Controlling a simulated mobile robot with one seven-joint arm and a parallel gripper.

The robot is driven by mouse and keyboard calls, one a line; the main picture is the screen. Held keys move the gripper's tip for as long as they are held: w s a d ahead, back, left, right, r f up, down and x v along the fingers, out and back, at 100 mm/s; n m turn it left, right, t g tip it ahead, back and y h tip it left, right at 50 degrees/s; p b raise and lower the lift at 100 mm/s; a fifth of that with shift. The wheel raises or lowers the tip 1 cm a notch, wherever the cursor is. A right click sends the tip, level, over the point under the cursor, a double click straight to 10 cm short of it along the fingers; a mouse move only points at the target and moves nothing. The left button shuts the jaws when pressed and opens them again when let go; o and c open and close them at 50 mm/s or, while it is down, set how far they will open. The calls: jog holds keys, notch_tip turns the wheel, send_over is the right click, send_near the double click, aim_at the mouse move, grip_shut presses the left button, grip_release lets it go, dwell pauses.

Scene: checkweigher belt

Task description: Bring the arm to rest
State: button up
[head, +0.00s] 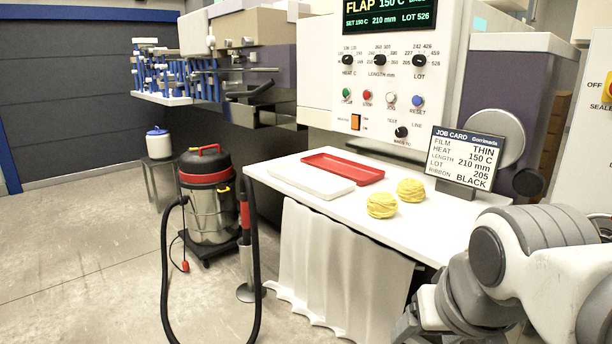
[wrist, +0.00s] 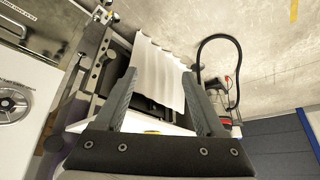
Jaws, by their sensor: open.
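My arm (head: 545,255) shows folded at the lower right of the head view, in front of the right end of the white table (head: 445,222). Its lower parts run off the bottom edge, and I cannot make out the fingertips there. In the wrist view my gripper (wrist: 158,73) has its two grey fingers spread wide apart, with nothing held between them. Beyond the fingers are the white cloth (wrist: 158,62) hanging from the table and the concrete floor.
On the table are a red tray (head: 343,168), a white slab (head: 311,180), two yellow balls (head: 382,205) and a job card (head: 461,157). The control panel (head: 385,75) stands behind. A vacuum cleaner (head: 208,205) with a looping hose stands left. Floor at far left is clear.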

jog(key=s+a+r+p, duration=0.1)
jog(key=s+r+p, duration=0.2)
jog(key=r+p, duration=2)
jog(key=p, duration=0.3)
jog(key=shift+r+n+p, duration=0.3)
jog(key=shift+r+n, duration=0.05)
jog(key=shift+n, duration=0.05)
dwell(0.3)
